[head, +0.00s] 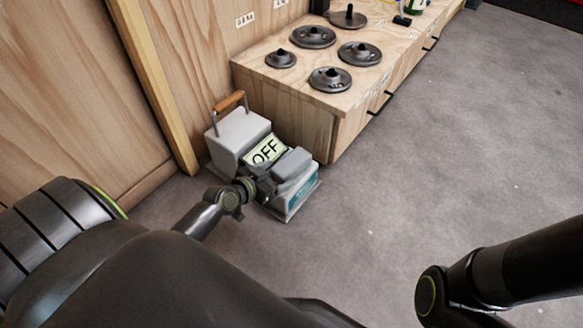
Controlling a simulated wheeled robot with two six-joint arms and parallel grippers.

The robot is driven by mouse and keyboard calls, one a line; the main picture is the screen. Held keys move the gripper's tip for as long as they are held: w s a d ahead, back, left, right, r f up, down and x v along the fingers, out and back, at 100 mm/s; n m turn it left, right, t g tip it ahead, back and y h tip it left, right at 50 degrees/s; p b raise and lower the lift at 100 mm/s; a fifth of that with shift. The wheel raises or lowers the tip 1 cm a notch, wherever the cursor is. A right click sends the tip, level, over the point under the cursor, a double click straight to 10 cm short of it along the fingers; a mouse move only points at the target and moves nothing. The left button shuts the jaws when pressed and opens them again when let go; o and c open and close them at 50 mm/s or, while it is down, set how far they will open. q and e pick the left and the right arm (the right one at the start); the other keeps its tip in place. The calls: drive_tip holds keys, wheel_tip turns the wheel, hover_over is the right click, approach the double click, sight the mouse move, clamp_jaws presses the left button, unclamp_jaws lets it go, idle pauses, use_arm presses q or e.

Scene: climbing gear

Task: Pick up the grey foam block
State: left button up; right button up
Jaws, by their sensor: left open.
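The grey foam block (292,164) has rounded edges and rests on the right part of a white floor unit with a display reading OFF. My left gripper (267,182) is at the block's left side, close to it, with its jaws open. I cannot tell from this view whether a finger touches the block. The gripper and wrist hide part of the unit and the block's lower left side. My right arm comes in at the lower right, and its gripper is out of the picture.
The white unit (236,136) has a wooden handle and stands beside a wooden bench (290,118). Several dark round weights, including one near the front edge (330,79), sit on the bench. A plywood wall (60,95) is at left. Grey floor (430,150) is clear at right.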

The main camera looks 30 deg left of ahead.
sight(287, 169)
use_arm(q)
drive_tip(key=b+x, duration=0.2)
drive_tip(key=x, duration=0.2)
drive_tip(key=shift+w+f, duration=0.15)
drive_tip(key=shift+w, duration=0.15)
drive_tip(key=shift+w+d+b, duration=0.1)
drive_tip(key=shift+w+b, duration=0.2)
drive_tip(key=shift+w, duration=0.05)
